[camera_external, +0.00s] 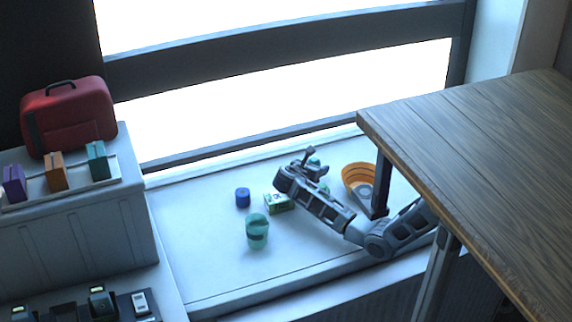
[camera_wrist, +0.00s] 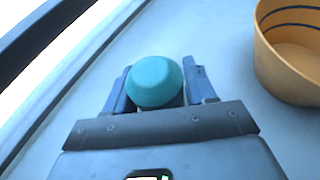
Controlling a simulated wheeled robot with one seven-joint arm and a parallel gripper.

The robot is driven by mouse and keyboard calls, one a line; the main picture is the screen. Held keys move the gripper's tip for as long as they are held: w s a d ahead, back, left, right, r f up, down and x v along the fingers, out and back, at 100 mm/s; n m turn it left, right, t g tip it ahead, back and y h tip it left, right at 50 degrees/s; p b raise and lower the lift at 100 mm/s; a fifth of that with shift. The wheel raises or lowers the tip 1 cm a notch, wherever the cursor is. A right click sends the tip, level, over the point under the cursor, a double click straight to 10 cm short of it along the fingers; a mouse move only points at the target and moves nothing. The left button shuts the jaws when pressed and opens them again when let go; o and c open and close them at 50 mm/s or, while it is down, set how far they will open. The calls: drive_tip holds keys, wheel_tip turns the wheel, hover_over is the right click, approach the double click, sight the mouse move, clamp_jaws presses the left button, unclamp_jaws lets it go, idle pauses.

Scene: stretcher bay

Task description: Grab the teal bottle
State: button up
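The teal bottle shows in the wrist view as a rounded teal top (camera_wrist: 154,82) between the two fingers of my gripper (camera_wrist: 158,85). One finger is on each side of it, very close. I cannot tell whether both fingers press on it. In the external view my gripper (camera_external: 312,158) is low over the white surface, with a bit of teal (camera_external: 315,162) showing at its fingers. Another small teal-green patch (camera_external: 323,188) shows just behind my arm. The bottle's lower part is hidden.
An orange ribbed bucket (camera_external: 358,174) stands to the right, also in the wrist view (camera_wrist: 270,60). A green box (camera_external: 277,204), a blue cylinder (camera_external: 242,198) and a teal cup (camera_external: 257,233) stand left. A wooden tabletop (camera_external: 480,150) overhangs at right; a window frame lies behind.

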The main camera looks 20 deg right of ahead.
drive_tip(key=c, duration=0.7)
drive_tip(key=shift+r, duration=0.1)
